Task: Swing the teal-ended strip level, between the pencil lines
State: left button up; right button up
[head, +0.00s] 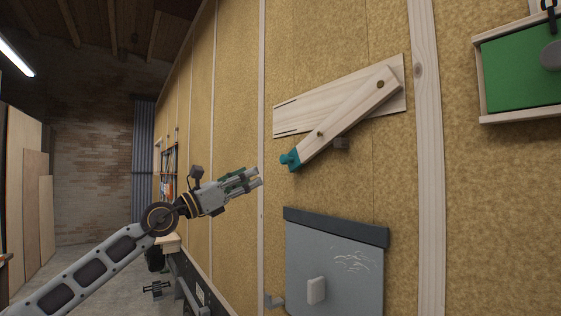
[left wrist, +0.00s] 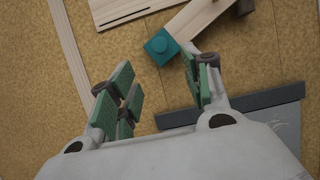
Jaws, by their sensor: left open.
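The wooden strip (head: 346,119) hangs tilted on the wall, with a dark pivot at its upper right and its teal end (head: 290,160) at the lower left. Behind it is a pale backing board (head: 303,107) with dark pencil lines near its left end; the strip's teal end is below them. My left gripper (head: 256,177) is open and empty, left of and slightly below the teal end. In the left wrist view, the teal end (left wrist: 161,46) shows beyond the open fingers (left wrist: 165,95), nearer the right finger, and appears apart from them. My right gripper is not in view.
A small dark block (head: 341,143) sits just under the strip. Below hangs a grey panel (head: 335,265) with a dark top edge and a pale handle. A green-backed tray (head: 522,70) is at upper right. Vertical wooden battens (head: 428,150) cross the wall.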

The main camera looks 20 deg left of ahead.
aim_at(282, 161)
pick_arm(q)
jog(key=p+x, duration=0.3)
jog(key=x, duration=0.5)
jog(key=shift+r+p, duration=0.15)
jog(key=shift+p, duration=0.2)
jog(key=shift+p+x, duration=0.6)
jog(key=shift+x, duration=0.95)
jog(key=shift+w+d+r, duration=0.1)
jog(key=shift+w+d, duration=0.3)
jog(key=shift+w, duration=0.1)
jog(key=shift+c, duration=0.3)
grip_shut()
